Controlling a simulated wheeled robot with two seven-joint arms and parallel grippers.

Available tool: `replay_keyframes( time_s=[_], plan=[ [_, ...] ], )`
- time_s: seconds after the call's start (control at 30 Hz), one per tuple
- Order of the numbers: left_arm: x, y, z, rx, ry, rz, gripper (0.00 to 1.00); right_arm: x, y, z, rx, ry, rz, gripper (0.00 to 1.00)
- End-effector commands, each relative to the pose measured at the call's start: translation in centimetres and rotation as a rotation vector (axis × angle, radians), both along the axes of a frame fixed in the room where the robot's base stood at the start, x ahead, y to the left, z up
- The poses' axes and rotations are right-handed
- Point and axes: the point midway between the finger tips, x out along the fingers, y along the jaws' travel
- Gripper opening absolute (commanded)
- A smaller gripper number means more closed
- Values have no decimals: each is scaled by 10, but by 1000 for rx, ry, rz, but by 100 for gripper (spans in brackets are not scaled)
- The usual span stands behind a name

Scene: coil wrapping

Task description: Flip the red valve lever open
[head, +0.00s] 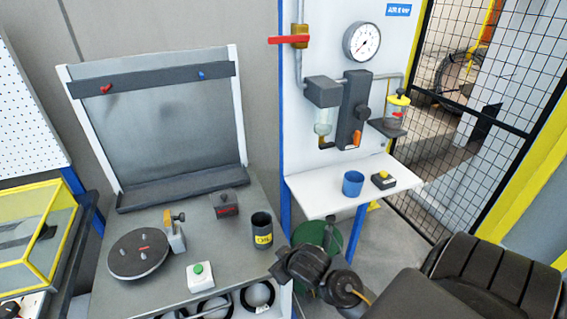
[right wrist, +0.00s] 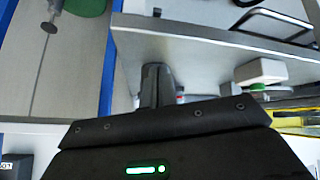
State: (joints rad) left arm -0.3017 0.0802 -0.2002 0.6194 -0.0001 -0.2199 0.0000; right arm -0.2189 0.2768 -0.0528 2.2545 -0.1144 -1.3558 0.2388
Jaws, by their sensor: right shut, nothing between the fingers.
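The red valve lever (head: 287,40) sticks out horizontally to the left from a brass valve body (head: 301,36). The valve is on the grey pipe at the upper left of the white panel. My right gripper (head: 280,264) is low in the head view, well below the lever, beside the right edge of the workbench. In the right wrist view its fingers (right wrist: 157,74) are together and hold nothing. The lever does not show in the right wrist view. My left gripper is in neither view.
The white panel carries a pressure gauge (head: 362,42) and dark filter units (head: 352,108). A white shelf (head: 310,200) below holds a blue cup (head: 353,183) and a yellow-button box (head: 383,180). A dark cup (head: 262,230) stands on the bench (head: 235,268). Mesh fence (head: 470,100) stands right.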

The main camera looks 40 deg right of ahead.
Motion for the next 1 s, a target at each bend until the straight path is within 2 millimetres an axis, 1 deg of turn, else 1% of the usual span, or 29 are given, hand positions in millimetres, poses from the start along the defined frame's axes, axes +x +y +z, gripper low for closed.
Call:
replay_keyframes(
  time_s=[0.03, 0.07, 0.1, 0.17, 0.2, 0.27, 0.3, 0.37, 0.4, 0.47, 0.5, 0.6, 0.7, 0.8, 0.87, 1.0],
  plan=[
    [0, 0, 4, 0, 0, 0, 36, 23, -11, 37, -14, -80, -15, 0],
    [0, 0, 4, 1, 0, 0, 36, 35, -17, 56, -21, -124, -25, 0],
    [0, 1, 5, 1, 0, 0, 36, 51, -25, 82, -28, -188, -39, 0],
    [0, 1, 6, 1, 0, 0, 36, 74, -37, 127, -38, -289, -62, 0],
    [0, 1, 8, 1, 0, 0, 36, 87, -46, 162, -44, -364, -79, 0],
    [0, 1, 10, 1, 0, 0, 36, 104, -58, 218, -52, -485, -102, 0],
    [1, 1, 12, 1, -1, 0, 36, 111, -67, 258, -58, -569, -117, 0],
    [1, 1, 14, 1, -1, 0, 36, 117, -78, 321, -63, -699, -139, 0],
    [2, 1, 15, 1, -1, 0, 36, 116, -85, 361, -65, -785, -153, 0],
    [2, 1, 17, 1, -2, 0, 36, 111, -93, 415, -63, -901, -172, 0],
    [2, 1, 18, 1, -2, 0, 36, 105, -97, 446, -64, -971, -181, 0],
    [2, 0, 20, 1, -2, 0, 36, 88, -104, 505, -61, -1107, -199, 0],
    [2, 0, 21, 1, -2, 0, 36, 74, -108, 540, -59, -1193, -209, 0],
    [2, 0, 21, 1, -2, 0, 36, 67, -109, 557, -55, -1235, -214, 0],
    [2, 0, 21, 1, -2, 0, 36, 65, -110, 560, -53, -1243, -215, 0],
    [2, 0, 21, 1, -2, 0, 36, 66, -110, 560, -53, -1243, -215, 0]
  ],
)
